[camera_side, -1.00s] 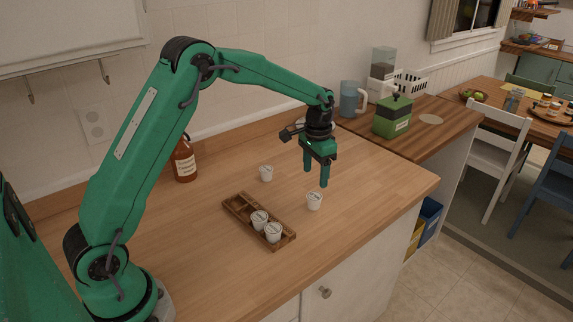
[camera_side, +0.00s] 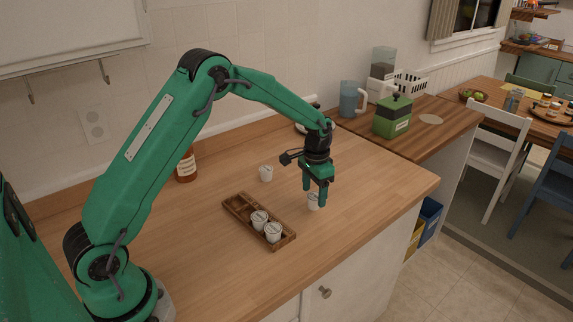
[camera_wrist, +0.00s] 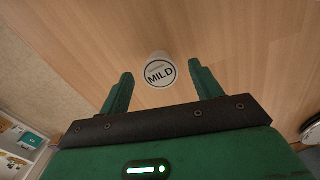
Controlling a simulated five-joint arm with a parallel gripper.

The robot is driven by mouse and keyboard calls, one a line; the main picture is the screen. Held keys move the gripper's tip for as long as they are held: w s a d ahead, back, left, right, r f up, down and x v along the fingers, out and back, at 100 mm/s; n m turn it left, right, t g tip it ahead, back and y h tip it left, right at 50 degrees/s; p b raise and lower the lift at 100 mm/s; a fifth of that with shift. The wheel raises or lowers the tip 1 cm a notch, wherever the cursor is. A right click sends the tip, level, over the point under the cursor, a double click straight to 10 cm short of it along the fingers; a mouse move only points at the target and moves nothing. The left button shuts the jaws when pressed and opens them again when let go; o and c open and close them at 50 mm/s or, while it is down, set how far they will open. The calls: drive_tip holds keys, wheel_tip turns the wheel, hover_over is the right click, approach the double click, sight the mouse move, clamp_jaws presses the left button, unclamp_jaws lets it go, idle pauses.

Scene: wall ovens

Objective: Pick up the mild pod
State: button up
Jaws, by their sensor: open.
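The mild pod (camera_wrist: 160,71) is a small white cup whose lid reads MILD in the wrist view. It stands upright on the wooden counter. In the side view the same pod (camera_side: 313,203) is partly hidden behind my gripper (camera_side: 315,197). My gripper is open and points down at the pod. In the wrist view the pod lies between and slightly beyond the two green fingertips of my gripper (camera_wrist: 158,76), with a gap on both sides.
A wooden tray (camera_side: 238,207) holds two white pods (camera_side: 266,226). Another white pod (camera_side: 266,173) stands behind the tray. A brown bottle (camera_side: 186,166) is near the wall, partly behind my arm. A green box (camera_side: 393,117) and a blue jug (camera_side: 351,99) stand at the back right. The counter's front is clear.

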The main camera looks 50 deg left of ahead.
drive_tip(key=shift+f, duration=0.45)
drive_tip(key=c, duration=1)
